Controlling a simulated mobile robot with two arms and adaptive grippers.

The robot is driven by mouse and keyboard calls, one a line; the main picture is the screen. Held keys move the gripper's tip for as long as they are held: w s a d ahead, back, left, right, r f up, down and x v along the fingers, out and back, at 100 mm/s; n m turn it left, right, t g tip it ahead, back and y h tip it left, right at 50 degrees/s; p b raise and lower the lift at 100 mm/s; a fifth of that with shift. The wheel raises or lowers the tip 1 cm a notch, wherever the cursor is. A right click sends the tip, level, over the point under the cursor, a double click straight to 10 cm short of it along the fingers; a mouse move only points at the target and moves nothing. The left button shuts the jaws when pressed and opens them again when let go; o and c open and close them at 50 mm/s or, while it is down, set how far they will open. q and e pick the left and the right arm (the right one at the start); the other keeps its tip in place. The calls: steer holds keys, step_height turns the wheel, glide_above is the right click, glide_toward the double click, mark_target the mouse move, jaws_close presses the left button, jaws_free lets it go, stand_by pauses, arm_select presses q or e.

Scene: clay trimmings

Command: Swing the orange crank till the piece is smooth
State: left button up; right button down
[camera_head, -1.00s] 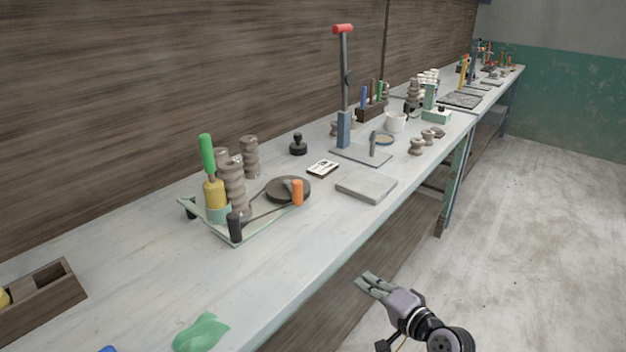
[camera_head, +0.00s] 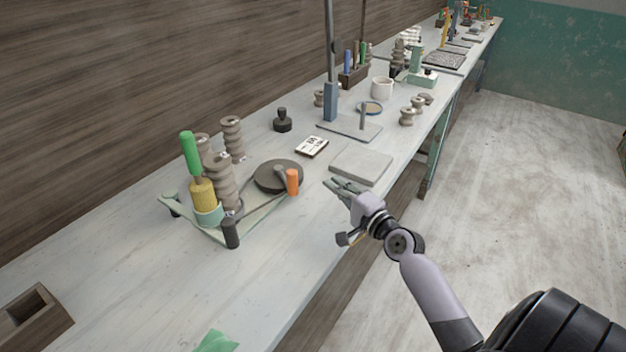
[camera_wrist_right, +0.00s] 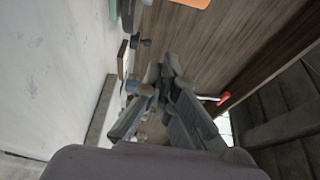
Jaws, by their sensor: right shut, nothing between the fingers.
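The orange crank handle (camera_head: 292,182) stands upright at the right edge of a dark round disc (camera_head: 272,177) on a pale green frame (camera_head: 252,222). A ribbed grey-brown clay piece (camera_head: 222,185) stands at the left of this frame, beside a green-handled tool with a yellow part (camera_head: 190,152). My right gripper (camera_head: 340,187) is over the bench's front edge, right of the orange handle and apart from it. Its fingers are shut and empty. In the right wrist view the fingers (camera_wrist_right: 168,72) point away, and an orange patch (camera_wrist_right: 190,3) shows at the top. My left gripper is out of view.
A grey slab (camera_head: 362,166) lies just beyond my right gripper. A black knob (camera_head: 230,232) stands at the frame's front corner. A tall lever press (camera_head: 330,100) and a small white card (camera_head: 312,147) are behind. The bench front left is mostly clear.

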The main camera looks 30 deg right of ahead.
steer(key=w, duration=0.3)
steer(key=shift+w+a+r+p, duration=0.15)
steer(key=shift+a+p, duration=0.25)
steer(key=shift+w+a+p, duration=0.15)
steer(key=shift+a+p, duration=0.35)
steer(key=shift+a, duration=1.1)
steer(key=shift+w+f, duration=0.1)
steer(key=shift+f, duration=0.1)
